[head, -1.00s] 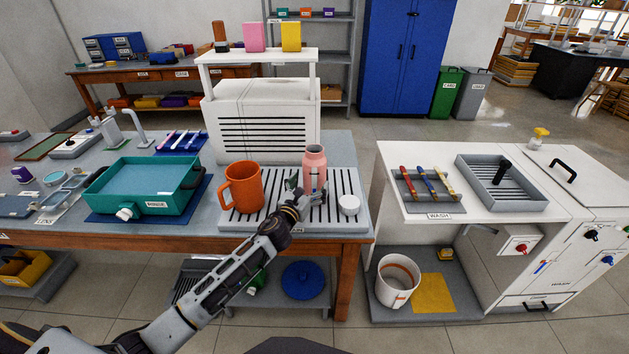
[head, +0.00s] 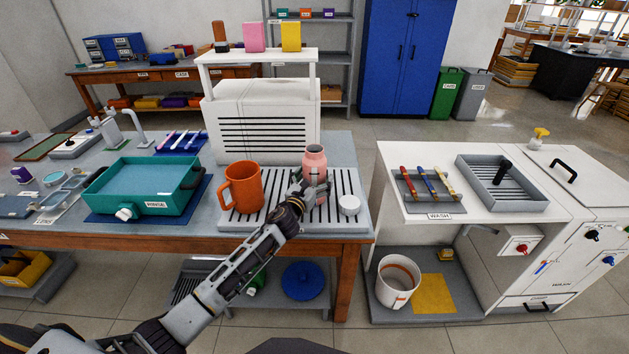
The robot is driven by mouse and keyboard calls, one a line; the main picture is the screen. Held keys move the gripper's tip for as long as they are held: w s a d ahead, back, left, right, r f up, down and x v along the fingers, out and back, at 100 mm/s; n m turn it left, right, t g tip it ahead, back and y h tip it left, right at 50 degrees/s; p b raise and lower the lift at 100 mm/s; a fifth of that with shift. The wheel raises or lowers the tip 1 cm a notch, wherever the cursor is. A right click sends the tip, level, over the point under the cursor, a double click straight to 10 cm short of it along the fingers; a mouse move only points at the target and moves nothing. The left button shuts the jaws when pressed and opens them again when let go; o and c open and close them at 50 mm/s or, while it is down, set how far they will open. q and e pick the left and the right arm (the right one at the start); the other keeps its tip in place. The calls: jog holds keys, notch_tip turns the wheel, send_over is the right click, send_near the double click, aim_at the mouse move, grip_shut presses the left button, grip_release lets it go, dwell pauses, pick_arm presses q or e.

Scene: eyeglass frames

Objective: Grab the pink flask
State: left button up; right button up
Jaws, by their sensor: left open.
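The pink flask (head: 315,161) stands upright on the slatted drain rack on the table, between the orange mug and a small white round item. My left gripper (head: 309,185) is at the lower front of the flask, with its fingers open and overlapping the flask in the head view. I cannot tell whether the fingers touch it or sit around it. The flask's lower part is partly hidden by the gripper. My right gripper is not in view.
The orange mug (head: 243,187) stands just left of the flask. The white round item (head: 349,204) is close on its right. A white slotted cabinet (head: 262,120) rises behind. A teal rinse basin (head: 145,183) lies further left.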

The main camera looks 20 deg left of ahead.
pick_arm(q)
jog(key=c, duration=1.2)
jog(key=shift+r, duration=0.1)
jog(key=c, duration=0.4)
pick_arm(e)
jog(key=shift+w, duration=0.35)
pick_arm(q)
jog(key=shift+r, duration=0.1)
jog(key=shift+c, duration=0.2)
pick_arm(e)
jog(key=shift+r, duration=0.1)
